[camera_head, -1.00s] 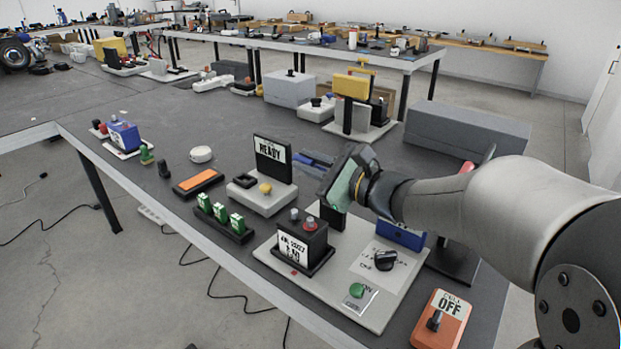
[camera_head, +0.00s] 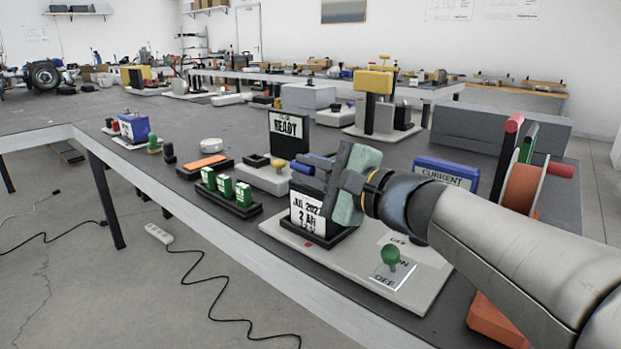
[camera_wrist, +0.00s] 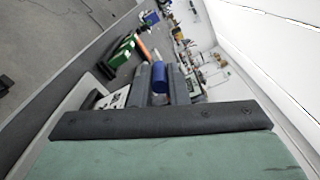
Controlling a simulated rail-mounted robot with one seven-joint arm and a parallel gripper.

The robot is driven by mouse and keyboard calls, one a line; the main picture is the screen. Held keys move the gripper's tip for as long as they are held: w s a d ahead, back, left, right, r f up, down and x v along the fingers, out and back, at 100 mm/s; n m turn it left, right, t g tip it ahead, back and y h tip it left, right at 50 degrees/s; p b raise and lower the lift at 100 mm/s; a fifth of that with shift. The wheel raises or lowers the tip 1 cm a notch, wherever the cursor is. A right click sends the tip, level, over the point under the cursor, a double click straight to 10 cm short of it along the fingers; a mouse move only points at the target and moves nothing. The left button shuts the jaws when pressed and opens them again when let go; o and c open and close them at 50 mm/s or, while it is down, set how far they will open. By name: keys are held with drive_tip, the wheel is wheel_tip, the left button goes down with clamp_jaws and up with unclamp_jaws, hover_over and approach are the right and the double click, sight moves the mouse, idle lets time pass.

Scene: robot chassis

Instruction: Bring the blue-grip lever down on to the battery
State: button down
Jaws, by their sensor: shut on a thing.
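The battery (camera_head: 308,218) is a dark block with a white date label, upright in a black holder on the pale base plate (camera_head: 345,258). My gripper (camera_head: 312,172) is at its top, pointing left, and hides its terminals in the head view. In the wrist view, the blue grip (camera_wrist: 158,78) of the lever lies between my two grey fingers (camera_wrist: 160,88), and my gripper is shut on it. The lever's arm and hinge are hidden behind my gripper. A white marked surface, likely the battery label, shows left of the fingers in the wrist view.
A green knob (camera_head: 390,256) stands on the same plate beside ON/OFF lettering. A blue CURRENT box (camera_head: 446,173) is behind my wrist. A READY sign (camera_head: 289,133) and a rack of green blocks (camera_head: 232,202) are to the left. A red-handled reel (camera_head: 524,186) stands at the right.

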drive_tip(key=shift+f+b, duration=0.3)
drive_tip(key=shift+f, duration=0.2)
drive_tip(key=c, duration=1.4)
unclamp_jaws()
